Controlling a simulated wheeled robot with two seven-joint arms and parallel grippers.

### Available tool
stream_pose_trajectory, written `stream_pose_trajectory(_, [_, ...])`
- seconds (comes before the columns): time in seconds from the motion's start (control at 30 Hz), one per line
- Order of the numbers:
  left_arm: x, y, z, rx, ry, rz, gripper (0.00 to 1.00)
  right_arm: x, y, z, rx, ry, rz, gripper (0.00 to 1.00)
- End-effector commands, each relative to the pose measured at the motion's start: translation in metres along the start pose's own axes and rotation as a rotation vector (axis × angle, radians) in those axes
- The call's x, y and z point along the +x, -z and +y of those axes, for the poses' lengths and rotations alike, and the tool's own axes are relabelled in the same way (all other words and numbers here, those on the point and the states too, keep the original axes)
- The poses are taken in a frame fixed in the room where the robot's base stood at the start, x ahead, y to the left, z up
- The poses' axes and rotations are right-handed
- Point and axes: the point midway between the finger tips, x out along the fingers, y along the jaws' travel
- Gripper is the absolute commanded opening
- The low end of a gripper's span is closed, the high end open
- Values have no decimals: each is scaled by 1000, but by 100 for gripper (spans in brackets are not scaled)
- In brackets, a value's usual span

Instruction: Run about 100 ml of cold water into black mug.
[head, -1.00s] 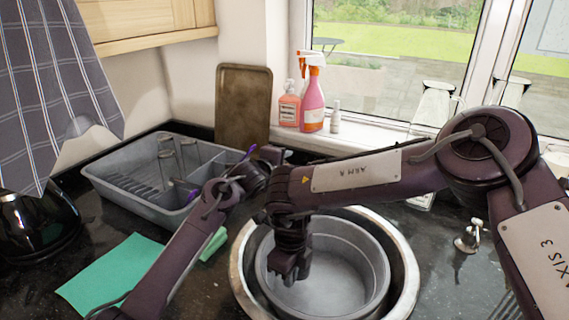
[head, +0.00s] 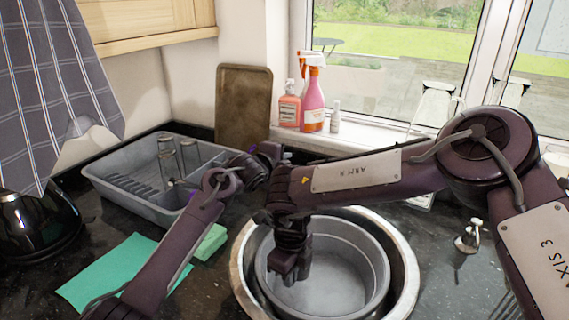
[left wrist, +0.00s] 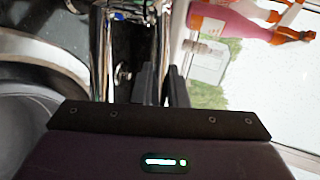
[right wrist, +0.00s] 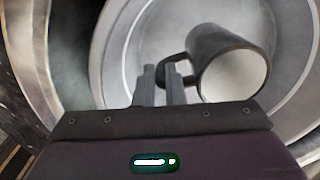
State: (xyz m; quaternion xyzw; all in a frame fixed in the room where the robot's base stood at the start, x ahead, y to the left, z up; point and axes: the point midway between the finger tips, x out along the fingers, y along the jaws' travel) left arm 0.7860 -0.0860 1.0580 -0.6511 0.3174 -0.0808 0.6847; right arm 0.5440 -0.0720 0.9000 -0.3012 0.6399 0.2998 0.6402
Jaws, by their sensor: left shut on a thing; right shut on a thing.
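The black mug (right wrist: 212,44), white inside, is in the right wrist view, over the grey bowl. My right gripper (right wrist: 165,80) is shut on its handle, with the mug tilted toward that camera. In the head view my right gripper (head: 288,268) points down into the bowl, and the mug is largely hidden. My left gripper (left wrist: 160,80) is shut beside upright chrome tap parts (left wrist: 102,45); it seems to hold a slim chrome tap part (left wrist: 163,30). In the head view my left gripper is mostly hidden behind my right arm. No running water can be made out.
The grey bowl (head: 372,262) sits in a round steel sink (head: 411,275). A dish rack (head: 112,190) with glasses, a green cloth (head: 105,275) and a dark kettle (head: 35,225) are at left. A small chrome fitting (head: 469,238) is at right.

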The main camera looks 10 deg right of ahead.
Motion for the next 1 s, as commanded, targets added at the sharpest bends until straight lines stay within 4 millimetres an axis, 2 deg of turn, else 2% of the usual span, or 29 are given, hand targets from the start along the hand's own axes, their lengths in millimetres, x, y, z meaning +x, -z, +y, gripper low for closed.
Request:
stream_pose_trajectory(0.03, [-1, -2, -8, -25, -28, 5, 0, -1, 0, 0, 0, 1, -1, 0])
stream_pose_trajectory(0.2, [0, -6, -21, -118, -127, 30, 0, 0, 0, 0, 0, 1, -1, 0])
stream_pose_trajectory(0.77, [0, -8, -26, -176, -191, 49, 0, 0, 0, 0, 0, 1, -1, 0])
stream_pose_trajectory(0.8, [0, -8, -26, -176, -190, 49, 15, 0, 0, 0, 0, 1, -1, 0])
stream_pose_trajectory(0.93, [0, -8, -26, -175, -190, 49, 32, 0, 0, 0, 0, 1, -1, 0])
stream_pose_trajectory(1.0, [0, -8, -26, -175, -190, 49, 34, 0, 0, 0, 0, 1, -1, 0])
